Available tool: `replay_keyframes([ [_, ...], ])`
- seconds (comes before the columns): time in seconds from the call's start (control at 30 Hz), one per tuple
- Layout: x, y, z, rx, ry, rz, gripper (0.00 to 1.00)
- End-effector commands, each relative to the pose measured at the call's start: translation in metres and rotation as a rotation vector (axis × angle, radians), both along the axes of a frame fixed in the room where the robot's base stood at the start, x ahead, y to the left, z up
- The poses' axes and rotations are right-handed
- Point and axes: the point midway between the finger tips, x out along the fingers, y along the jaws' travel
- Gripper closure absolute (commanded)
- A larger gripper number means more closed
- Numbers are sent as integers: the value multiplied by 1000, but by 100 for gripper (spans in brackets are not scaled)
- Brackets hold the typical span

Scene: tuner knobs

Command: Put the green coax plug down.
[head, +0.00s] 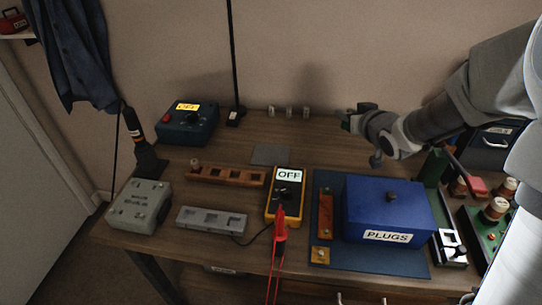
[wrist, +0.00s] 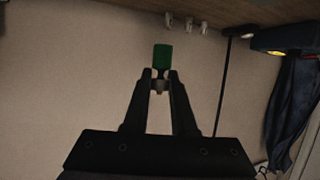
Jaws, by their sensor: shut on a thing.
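My gripper (wrist: 161,78) is shut on the green coax plug (wrist: 162,56), which sticks out past the fingertips in the wrist view. In the head view my gripper (head: 354,119) is near the back wall, to the right of the three small pale fittings, and the green plug (head: 345,123) shows small at its tip. The plug appears held up clear of the wooden table (head: 240,150); its exact height is hard to tell. The blue box labelled PLUGS (head: 385,212) stands nearer the front, below my gripper in the picture.
Three small fittings (head: 289,112) stand along the table's back edge. A grey pad (head: 270,154) lies mid-table, behind a yellow meter reading OFF (head: 286,190). Bare wood lies in front of the fittings.

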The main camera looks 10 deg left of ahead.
Motion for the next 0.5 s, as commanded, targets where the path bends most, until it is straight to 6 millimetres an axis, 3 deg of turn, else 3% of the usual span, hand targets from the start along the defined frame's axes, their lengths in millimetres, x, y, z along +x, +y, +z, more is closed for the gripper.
replay_keyframes([
  [0.3, -38, 75, -5, 0, -1, 378, 100],
  [0.5, -69, 104, -15, 1, 0, 576, 100],
])
